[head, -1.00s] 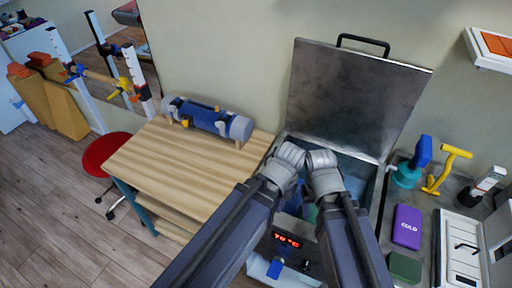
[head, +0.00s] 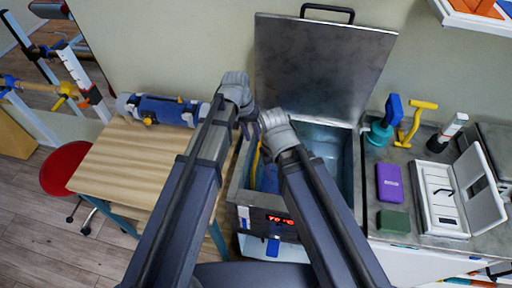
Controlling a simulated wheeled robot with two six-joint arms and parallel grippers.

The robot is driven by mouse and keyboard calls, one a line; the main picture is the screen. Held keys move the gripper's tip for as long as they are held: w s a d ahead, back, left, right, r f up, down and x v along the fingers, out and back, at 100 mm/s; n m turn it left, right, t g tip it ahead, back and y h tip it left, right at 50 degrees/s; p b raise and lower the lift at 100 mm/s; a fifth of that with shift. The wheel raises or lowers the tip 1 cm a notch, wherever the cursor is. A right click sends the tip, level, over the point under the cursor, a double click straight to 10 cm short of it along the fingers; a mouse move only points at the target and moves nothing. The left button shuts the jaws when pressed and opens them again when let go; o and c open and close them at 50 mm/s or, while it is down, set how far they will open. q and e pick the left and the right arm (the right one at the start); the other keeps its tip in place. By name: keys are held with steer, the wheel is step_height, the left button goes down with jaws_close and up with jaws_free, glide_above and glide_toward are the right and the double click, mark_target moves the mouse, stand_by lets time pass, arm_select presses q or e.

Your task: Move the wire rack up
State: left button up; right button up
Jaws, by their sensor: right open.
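An open steel tank (head: 357,180) stands in the middle, its lid (head: 325,65) raised against the wall and a red display on its front. I cannot make out the wire rack; my arms hide much of the tank's inside. A blue item (head: 267,178) and a yellow strip show inside at the left. My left gripper (head: 247,118) is at the tank's back left corner, its fingers mostly hidden behind its wrist. My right gripper (head: 264,121) is open above the left part of the tank, close beside the left one. I see nothing held in it.
A wooden table (head: 120,165) with a blue roller (head: 165,109) stands at the left, by a red stool (head: 66,168). The right counter holds a purple cold pack (head: 389,182), a green block (head: 393,221), a white case (head: 440,199) and upright tools.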

mark_target(257, 151)
arm_select(q)
steer(key=f+b, duration=0.2)
steer(key=d+f+b, duration=0.1)
steer(key=f+b, duration=0.1)
steer(key=f, duration=0.1)
steer(key=f+b, duration=0.2)
steer(key=b, duration=0.1)
steer(key=shift+s+d+f, duration=0.15)
steer(key=shift+d+f, duration=0.1)
jaws_close()
stand_by(1.2)
